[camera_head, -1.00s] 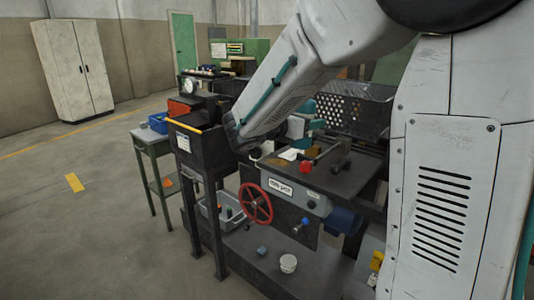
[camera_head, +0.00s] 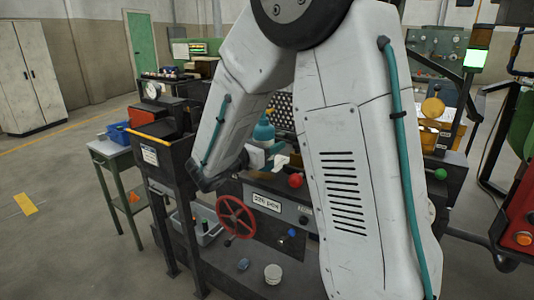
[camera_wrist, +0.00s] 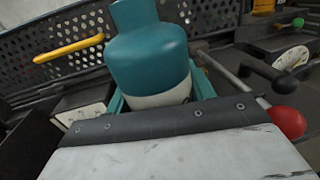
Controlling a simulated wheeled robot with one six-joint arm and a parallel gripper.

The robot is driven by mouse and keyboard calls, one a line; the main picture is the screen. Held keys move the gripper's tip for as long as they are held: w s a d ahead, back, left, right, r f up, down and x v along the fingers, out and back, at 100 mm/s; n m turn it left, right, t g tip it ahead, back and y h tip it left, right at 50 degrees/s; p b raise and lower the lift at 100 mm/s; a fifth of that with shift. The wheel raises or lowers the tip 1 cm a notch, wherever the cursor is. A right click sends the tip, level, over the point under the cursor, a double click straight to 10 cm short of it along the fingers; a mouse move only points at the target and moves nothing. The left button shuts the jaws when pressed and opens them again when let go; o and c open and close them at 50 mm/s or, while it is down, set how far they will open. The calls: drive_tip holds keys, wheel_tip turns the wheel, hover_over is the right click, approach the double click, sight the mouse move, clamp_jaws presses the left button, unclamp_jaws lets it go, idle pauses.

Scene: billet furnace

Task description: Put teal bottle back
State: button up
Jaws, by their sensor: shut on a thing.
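The teal bottle (camera_wrist: 148,55) stands large in the wrist view, teal above with a pale band low down. My gripper (camera_wrist: 157,103) is shut on it; teal finger parts show at both sides of the bottle's lower part. The bottle's base is hidden behind the dark edge of my wrist. In the head view the bottle (camera_head: 264,131) shows small beside my forearm, above the machine bench. My arm hides much of the bench there. I cannot tell whether the bottle touches a surface.
A perforated dark panel (camera_wrist: 72,55) stands behind the bottle, with a yellow handle (camera_wrist: 68,48) at left. A red knob (camera_wrist: 288,122) and a dark lever lie at right. A red handwheel (camera_head: 236,217) fronts the bench. A green side table (camera_head: 112,150) holds a blue bin.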

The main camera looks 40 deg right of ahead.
wheel_tip(320, 180, down, 3)
drive_tip(key=shift+r, duration=0.15)
drive_tip(key=o, duration=1.1)
drive_tip(key=shift+a, duration=0.15)
